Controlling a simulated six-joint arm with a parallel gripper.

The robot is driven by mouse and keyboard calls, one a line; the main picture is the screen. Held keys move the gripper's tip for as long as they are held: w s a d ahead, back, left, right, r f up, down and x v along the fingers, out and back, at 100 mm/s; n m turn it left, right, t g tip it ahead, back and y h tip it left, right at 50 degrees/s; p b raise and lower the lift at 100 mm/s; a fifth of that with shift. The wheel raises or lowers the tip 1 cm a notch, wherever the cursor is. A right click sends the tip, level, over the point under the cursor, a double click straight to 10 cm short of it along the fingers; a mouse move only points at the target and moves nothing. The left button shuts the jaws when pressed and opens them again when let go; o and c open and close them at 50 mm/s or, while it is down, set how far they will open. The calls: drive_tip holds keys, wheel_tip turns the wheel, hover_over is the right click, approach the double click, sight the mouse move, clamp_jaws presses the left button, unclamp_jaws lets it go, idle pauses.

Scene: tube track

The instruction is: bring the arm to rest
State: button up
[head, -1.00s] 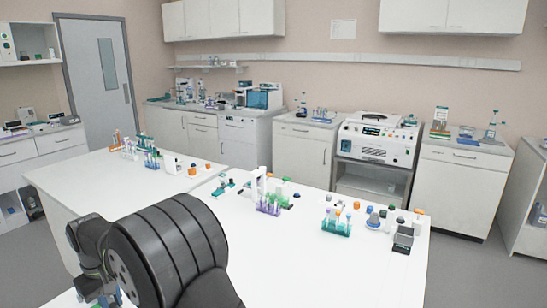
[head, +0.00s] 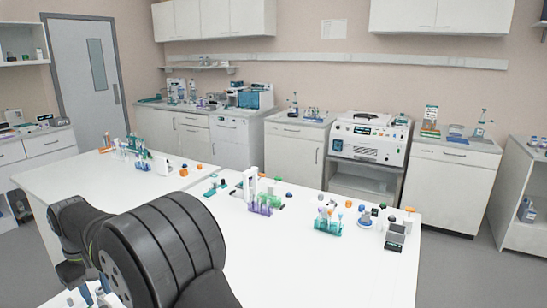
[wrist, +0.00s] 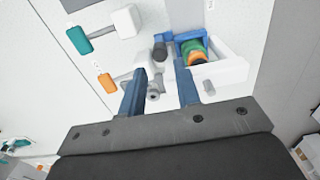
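My arm fills the lower left of the head view, its dark ribbed link bent over the near edge of the white bench (head: 300,260). In the wrist view my gripper (wrist: 161,68) shows two blue fingers standing well apart, with nothing clearly held between them. Beyond the fingers is a white fixture (wrist: 232,70) with a blue frame around a green and orange round part (wrist: 194,52). A dark knob-like part (wrist: 160,52) sits beside it. The gripper's height above these things cannot be told.
A purple rack of tubes (head: 262,208) and a teal rack (head: 328,228) stand on the bench. More tubes (head: 140,155) stand on the left bench. The bench's front right is clear.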

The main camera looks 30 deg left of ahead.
sight(106, 307)
drive_tip(key=shift+r, duration=0.15)
wheel_tip(106, 307, down, 5)
drive_tip(key=shift+d, duration=1.1)
drive_tip(key=shift+a, duration=0.15)
